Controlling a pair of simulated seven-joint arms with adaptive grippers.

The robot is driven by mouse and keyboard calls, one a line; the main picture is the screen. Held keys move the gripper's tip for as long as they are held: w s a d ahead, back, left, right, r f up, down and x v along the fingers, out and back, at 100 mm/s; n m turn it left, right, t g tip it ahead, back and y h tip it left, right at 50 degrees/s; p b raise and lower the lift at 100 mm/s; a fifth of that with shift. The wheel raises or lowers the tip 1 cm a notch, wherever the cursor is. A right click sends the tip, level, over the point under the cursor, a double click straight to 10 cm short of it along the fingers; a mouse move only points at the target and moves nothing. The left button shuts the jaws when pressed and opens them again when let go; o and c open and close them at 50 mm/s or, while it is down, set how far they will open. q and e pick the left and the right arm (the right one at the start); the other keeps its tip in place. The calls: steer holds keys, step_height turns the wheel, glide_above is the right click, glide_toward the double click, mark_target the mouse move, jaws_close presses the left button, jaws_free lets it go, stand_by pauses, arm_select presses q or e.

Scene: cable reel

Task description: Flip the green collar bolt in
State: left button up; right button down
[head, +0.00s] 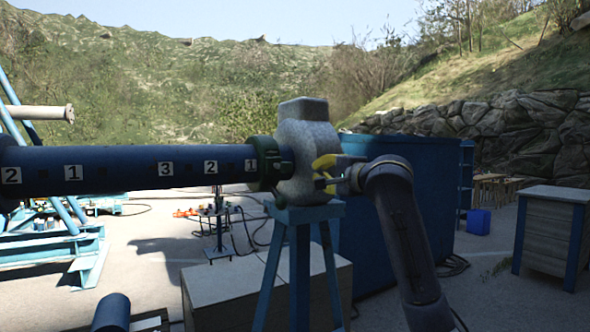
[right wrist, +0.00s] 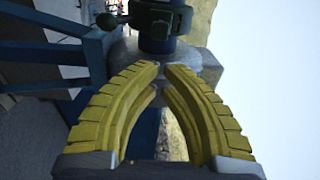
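The dark green collar (head: 267,160) sits around the blue numbered bar, against the left side of a grey bearing block (head: 303,135). In the right wrist view the green collar (right wrist: 160,18) is at the top, beyond my fingertips. A dark round knob (right wrist: 108,21) sticks out to its left and looks like part of the collar bolt; how far it is in cannot be told. My right gripper (head: 322,174) is at the block's right side, with yellow fingers apart and nothing between them. In the right wrist view its fingertips (right wrist: 162,68) leave a narrow gap. My left gripper is not seen.
The blue bar (head: 120,168) with white number labels runs left from the block. A blue stand (head: 300,214) carries the block. A blue container (head: 410,165) stands behind my right arm. A pale box (head: 230,295) is below, and a cabinet (head: 545,235) stands at right.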

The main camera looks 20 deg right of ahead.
mark_target(292, 167)
stand_by(0.3)
steer(key=x, duration=1.4)
steer(key=shift+a, duration=0.1)
